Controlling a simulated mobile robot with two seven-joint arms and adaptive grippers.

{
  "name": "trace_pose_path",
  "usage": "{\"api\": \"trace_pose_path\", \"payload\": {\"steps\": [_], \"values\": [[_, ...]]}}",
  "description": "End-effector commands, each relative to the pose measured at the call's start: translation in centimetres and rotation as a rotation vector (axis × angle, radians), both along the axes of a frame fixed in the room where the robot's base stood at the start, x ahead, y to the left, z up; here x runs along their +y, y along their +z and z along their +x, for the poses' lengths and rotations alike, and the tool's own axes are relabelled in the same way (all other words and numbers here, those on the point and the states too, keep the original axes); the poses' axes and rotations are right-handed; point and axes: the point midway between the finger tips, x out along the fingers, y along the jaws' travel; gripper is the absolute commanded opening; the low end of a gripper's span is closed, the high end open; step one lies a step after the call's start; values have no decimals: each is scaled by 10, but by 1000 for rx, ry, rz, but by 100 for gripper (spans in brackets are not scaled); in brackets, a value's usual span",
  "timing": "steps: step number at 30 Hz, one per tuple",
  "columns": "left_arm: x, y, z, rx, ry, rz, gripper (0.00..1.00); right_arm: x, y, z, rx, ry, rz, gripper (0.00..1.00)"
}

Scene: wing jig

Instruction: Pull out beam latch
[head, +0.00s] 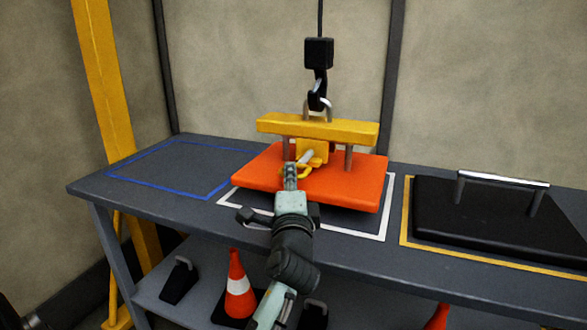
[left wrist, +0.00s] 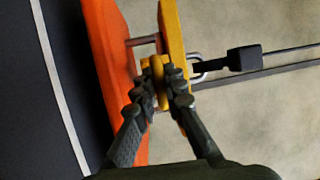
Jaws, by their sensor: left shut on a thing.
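The yellow lifting beam (head: 330,131) sits above an orange plate (head: 345,182), joined to it by grey posts. The beam latch (head: 313,150) is a yellow block with a grey pin and a yellow pull ring, under the middle of the beam. My left gripper (head: 291,170) is at the front of the latch, shut on its yellow ring. In the left wrist view the ring (left wrist: 160,80) stands between the fingertips, with the beam (left wrist: 172,32) and the orange plate (left wrist: 103,40) behind. The fingers partly hide the latch. My right gripper is out of view.
A black hook (head: 317,95) on a cable holds the beam's shackle. A black plate with a grey handle (head: 502,180) lies on the bench at right. A blue-outlined area (head: 165,168) at left is empty. Cones (head: 237,285) stand on the shelf below.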

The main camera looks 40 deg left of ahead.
Motion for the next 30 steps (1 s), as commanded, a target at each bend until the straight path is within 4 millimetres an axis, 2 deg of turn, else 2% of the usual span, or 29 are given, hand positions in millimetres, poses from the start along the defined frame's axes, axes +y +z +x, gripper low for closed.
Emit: {"api": "trace_pose_path", "payload": {"steps": [9,10,15,24,30], "values": [[1,0,-4,1,7,-2,0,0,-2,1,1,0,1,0],[1,0,-4,1,8,-2,12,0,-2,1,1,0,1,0],[1,0,-4,1,7,-2,31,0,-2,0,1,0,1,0],[-1,0,-5,0,5,-2,31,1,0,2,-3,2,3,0],[-17,-5,-26,1,4,-5,31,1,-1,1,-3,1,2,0]]}}
